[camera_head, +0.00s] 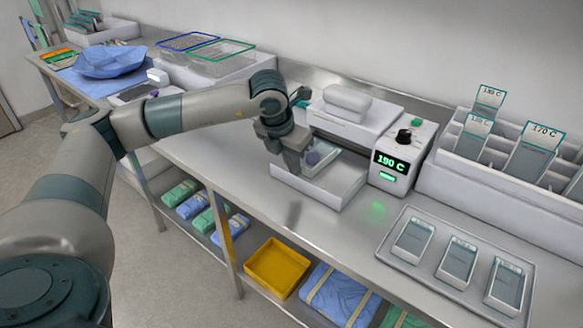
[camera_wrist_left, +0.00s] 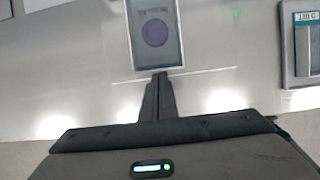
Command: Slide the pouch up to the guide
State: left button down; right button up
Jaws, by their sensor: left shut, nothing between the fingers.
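The pouch (camera_wrist_left: 156,36) is a grey, pale-edged rectangle with a purple round spot, lying flat in the left wrist view. In the head view my left gripper (camera_head: 293,160) is over the white platform (camera_head: 335,194) in front of the sealer (camera_head: 350,120). I cannot pick out the guide with certainty. My right gripper is not in view.
A control box (camera_head: 400,158) reading 190 C stands right of the sealer. A tray (camera_head: 392,264) with three small labelled packs lies at the right, below a white rack (camera_head: 440,170) of labelled pouches. Wire baskets (camera_head: 222,50) stand at the back left. The counter between is clear.

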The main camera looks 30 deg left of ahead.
aim_at(303, 161)
pick_arm(q)
jog(key=shift+w+d+b, duration=0.15)
jog(key=shift+w+b, duration=0.25)
jog(key=shift+w, duration=1.45)
jog(key=shift+s+r+p, duration=0.35)
jog(key=shift+s+r, duration=0.45)
jog(key=shift+r, duration=0.2)
jog(key=shift+s+r+p, duration=0.3)
jog(key=shift+s+r, duration=0.45)
jog(key=shift+r, duration=0.25)
